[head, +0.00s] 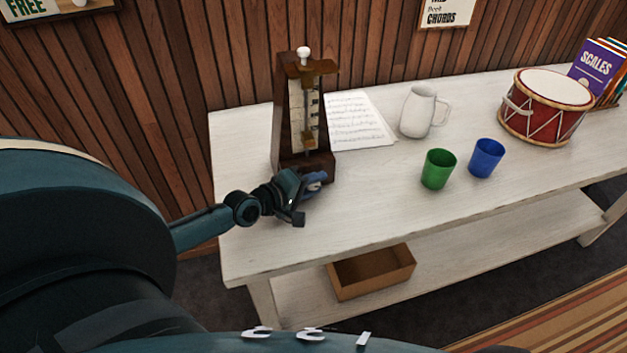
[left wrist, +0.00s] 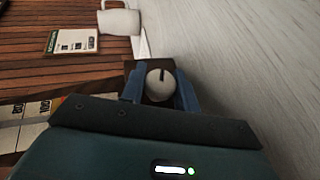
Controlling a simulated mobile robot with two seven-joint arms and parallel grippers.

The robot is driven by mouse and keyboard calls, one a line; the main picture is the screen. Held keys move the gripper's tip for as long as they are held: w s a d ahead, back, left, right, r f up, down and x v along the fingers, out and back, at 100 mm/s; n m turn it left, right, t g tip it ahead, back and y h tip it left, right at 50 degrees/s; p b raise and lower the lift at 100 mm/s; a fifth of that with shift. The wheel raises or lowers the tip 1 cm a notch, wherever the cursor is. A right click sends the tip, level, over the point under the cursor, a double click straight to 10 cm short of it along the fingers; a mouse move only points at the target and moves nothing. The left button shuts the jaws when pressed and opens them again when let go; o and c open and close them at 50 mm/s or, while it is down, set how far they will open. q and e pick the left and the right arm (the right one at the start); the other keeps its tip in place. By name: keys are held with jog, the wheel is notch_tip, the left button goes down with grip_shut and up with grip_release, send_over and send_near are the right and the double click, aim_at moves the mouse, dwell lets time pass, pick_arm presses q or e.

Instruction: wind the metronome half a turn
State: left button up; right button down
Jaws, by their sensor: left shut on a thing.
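The dark wooden metronome (head: 283,112) stands upright near the left end of the white table, with a pale scale, a pendulum rod and a white ball on top. My left gripper (head: 315,181) is at the lower front of its base. In the left wrist view, the blue fingers of my left gripper (left wrist: 160,93) are shut on a round white winding knob (left wrist: 157,84) with a dark mark at its upper edge. The brown metronome base (left wrist: 134,65) shows just behind it. The knob is hidden in the head view. My right gripper is not in view.
Sheet music (head: 359,122) lies right of the metronome, beside a white pitcher (head: 416,112). A green cup (head: 438,170), a blue cup (head: 486,159) and a red drum (head: 541,118) stand farther right. The table (head: 360,215) is clear along its front. A box (head: 372,275) is on the lower shelf.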

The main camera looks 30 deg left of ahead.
pick_arm(q)
jog(key=r+g+p, duration=0.1)
jog(key=p, duration=0.1)
jog(key=shift+y+p, duration=0.3)
jog(key=shift+d+f+m+g+p, duration=0.1)
jog(key=shift+m+g+p, duration=0.2)
jog(key=shift+p, duration=0.4)
jog(key=shift+f+g+y+p, duration=0.15)
jog(key=shift+g+y+p, duration=0.35)
jog(key=shift+g+p, duration=0.15)
jog(key=m+g+y, duration=0.1)
jog(key=g+y, duration=0.1)
jog(key=g, duration=0.1)
jog(key=shift+f, duration=0.15)
jog(key=shift+m+g+y, duration=0.5)
jog(key=shift+g+y, duration=0.5)
jog(key=shift+g, duration=0.25)
jog(key=shift+m+g+y, duration=0.3)
jog(key=shift+g+y, duration=0.7)
jog(key=shift+g, duration=0.2)
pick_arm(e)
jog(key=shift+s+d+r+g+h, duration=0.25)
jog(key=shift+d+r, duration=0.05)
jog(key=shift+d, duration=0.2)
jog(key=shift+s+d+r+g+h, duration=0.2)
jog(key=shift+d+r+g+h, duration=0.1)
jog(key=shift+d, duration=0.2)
pick_arm(q)
jog(key=shift+f, duration=0.1)
